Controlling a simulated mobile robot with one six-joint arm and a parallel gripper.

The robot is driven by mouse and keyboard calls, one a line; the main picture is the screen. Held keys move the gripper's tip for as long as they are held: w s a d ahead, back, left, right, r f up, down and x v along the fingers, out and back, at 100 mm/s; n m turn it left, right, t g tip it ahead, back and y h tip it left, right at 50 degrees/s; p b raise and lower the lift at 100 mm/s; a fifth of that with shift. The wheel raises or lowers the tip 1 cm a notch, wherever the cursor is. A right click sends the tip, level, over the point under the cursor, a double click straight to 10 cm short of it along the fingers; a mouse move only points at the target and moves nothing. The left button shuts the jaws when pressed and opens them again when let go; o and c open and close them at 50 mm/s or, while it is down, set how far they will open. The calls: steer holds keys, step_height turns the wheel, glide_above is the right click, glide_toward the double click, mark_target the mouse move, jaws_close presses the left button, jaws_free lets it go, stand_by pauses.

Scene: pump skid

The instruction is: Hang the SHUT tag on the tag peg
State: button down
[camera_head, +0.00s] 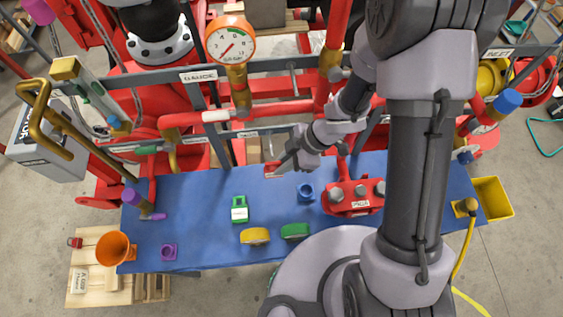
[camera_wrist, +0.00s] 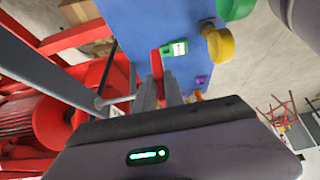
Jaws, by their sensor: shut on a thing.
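My gripper (camera_head: 281,167) is shut on a small red piece, which looks like the SHUT tag (camera_head: 271,170). It is low over the back edge of the blue bench top. In the wrist view the red tag (camera_wrist: 156,62) sticks out beyond the closed fingers (camera_wrist: 160,88); its lettering cannot be read. A grey rod with a rounded end (camera_wrist: 101,103) lies left of the fingers and may be the tag peg; I cannot tell for sure. A green tag with a white label (camera_head: 239,209) lies on the bench, apart from my gripper.
The blue bench top (camera_head: 190,205) holds a blue ring piece (camera_head: 306,192), a red block (camera_head: 354,197), and yellow (camera_head: 255,236) and green (camera_head: 295,231) round pieces. Red pipes, grey rails and a gauge (camera_head: 231,40) stand behind. A yellow bin (camera_head: 492,198) is at right.

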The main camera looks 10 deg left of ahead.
steer(key=shift+w+p, duration=0.1)
steer(key=shift+p, duration=0.2)
steer(key=shift+w+a+r, duration=0.1)
steer(key=shift+w, duration=0.1)
steer(key=shift+w+p, duration=0.3)
steer(key=shift+p, duration=0.2)
